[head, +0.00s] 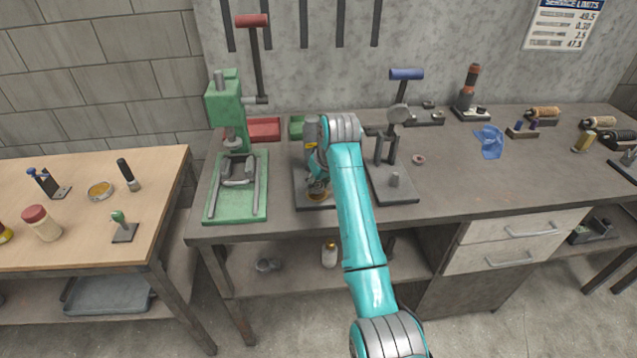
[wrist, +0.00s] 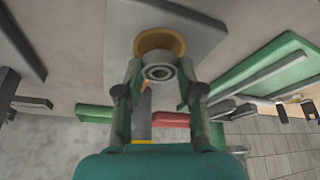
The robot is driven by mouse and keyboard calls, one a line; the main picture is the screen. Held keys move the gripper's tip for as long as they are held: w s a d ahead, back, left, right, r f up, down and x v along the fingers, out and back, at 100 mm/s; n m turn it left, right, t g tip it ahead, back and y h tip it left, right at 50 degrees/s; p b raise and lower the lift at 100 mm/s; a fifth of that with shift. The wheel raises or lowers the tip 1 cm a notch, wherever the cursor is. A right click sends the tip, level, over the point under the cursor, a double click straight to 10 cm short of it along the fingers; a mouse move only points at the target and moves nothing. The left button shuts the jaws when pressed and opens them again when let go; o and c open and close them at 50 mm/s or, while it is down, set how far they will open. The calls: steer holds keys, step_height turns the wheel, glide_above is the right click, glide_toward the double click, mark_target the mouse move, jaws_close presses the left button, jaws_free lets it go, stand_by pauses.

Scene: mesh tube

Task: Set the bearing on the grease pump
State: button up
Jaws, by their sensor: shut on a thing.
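My gripper (wrist: 160,76) is shut on a grey ring-shaped bearing (wrist: 158,73), shown in the wrist view between the two fingertips. The grease pump has a brass-coloured round cup (wrist: 160,41) on a grey base plate (wrist: 205,32). The bearing overlaps the near edge of the cup in this view; I cannot tell whether they touch. In the head view the pump's base plate (head: 311,204) stands on the bench, with the brass cup (head: 319,190) just below my wrist. My arm hides part of the pump, and the bearing cannot be made out there.
A green press (head: 235,186) stands close on the left. A grey stand with a blue-handled lever (head: 406,74) is close on the right. Red (head: 264,129) and green bins lie behind. A small ring (head: 418,160) and a blue cloth (head: 489,142) lie further right, with free bench between.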

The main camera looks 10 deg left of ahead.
steer(key=shift+f, duration=0.75)
stand_by(1.2)
steer(key=o, duration=1.2)
steer(key=shift+o, duration=0.2)
steer(key=v, duration=1.2)
